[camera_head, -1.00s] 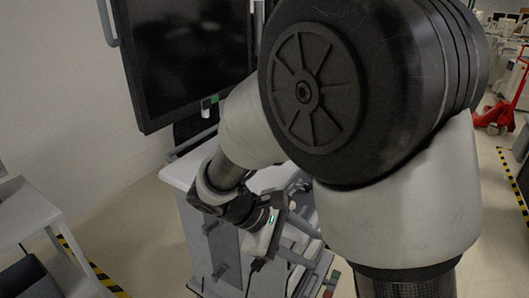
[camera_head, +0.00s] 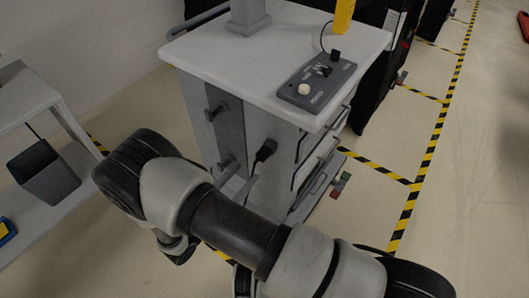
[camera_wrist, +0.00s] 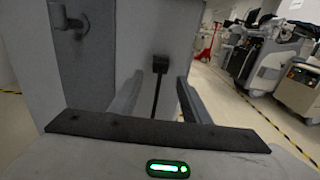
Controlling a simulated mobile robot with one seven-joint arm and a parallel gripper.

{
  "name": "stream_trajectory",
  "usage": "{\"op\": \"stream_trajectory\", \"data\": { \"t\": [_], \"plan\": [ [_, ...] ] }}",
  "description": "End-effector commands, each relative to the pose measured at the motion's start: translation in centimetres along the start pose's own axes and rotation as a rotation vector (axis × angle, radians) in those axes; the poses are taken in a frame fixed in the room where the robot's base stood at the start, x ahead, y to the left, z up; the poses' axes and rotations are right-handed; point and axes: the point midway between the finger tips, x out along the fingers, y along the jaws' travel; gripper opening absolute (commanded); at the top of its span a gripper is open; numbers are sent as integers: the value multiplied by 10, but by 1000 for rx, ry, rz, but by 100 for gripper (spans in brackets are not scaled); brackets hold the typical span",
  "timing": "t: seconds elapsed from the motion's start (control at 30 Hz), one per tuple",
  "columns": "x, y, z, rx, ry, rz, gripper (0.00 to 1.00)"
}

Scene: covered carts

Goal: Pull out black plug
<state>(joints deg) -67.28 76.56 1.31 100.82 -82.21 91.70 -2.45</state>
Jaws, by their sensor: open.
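The black plug (camera_head: 266,149) sits in the grey side panel of a white-topped cart (camera_head: 205,62), with a dark cord hanging from it. In the wrist view the plug (camera_wrist: 160,62) is ahead, near the top middle, and its cord runs straight down. My gripper (camera_wrist: 160,77) is open, its two grey fingers apart on the left and right of the cord in the picture. The fingers appear empty. I cannot tell how far the plug is from the fingertips. In the head view my arm covers most of the gripper.
A control box (camera_head: 317,82) with a white knob lies on the cart top. A shelf with a dark bin (camera_head: 43,172) stands at left. Floor with yellow-black tape (camera_head: 432,135) is open at right.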

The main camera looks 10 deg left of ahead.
Motion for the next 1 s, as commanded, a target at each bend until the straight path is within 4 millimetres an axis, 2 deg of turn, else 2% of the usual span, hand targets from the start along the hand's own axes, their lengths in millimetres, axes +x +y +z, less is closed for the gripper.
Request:
{"op": "stream_trajectory", "data": {
  "t": [0.27,0.7,1.0],
  "plan": [
    [9,-1,1,0,0,-4,43],
    [68,-1,-1,2,1,-5,43],
    [90,-1,0,1,0,-3,43]
  ]
}}
